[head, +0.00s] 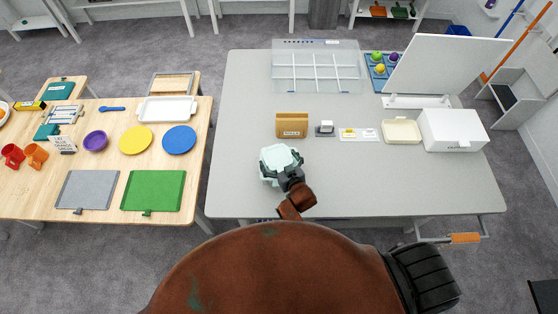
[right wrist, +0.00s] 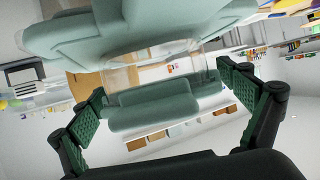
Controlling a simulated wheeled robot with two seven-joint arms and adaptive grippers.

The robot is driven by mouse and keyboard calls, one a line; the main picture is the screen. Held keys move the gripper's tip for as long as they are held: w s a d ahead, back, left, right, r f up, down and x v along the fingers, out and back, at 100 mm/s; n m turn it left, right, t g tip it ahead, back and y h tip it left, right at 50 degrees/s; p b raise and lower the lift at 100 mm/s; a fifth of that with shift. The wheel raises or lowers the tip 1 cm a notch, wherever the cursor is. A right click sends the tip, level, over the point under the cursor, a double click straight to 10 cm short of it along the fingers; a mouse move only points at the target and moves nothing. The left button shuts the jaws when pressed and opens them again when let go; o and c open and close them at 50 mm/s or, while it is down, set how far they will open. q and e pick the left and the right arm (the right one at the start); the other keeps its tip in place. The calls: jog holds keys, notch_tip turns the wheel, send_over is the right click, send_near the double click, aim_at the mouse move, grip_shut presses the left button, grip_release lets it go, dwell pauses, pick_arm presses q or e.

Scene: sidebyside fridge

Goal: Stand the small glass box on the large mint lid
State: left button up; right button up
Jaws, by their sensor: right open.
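The large mint lid (head: 270,174) is on the grey table, left of its middle. In the right wrist view, which looks upside down, the large lid (right wrist: 110,32) fills the top. The clear small glass box (right wrist: 200,68) shows between it and a smaller mint lid (right wrist: 155,105). The box appears to stand upright on the large lid; the exact contact is partly hidden. My right gripper (head: 289,176) is at the near right side of these mint parts. In the right wrist view its open fingers (right wrist: 163,107) are apart, either side of the smaller lid. My left gripper is out of view.
Behind are a cardboard-coloured box (head: 292,125), a small grey device (head: 325,128), a card (head: 358,135), a cream tray (head: 401,131) and a white box (head: 455,131). A clear divided organizer (head: 316,68) stands at the back. The table's front right is clear.

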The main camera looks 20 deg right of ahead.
jog(key=v, duration=1.2)
jog(key=shift+r+b, duration=0.15)
jog(key=shift+b, duration=0.25)
jog(key=shift+a, duration=0.15)
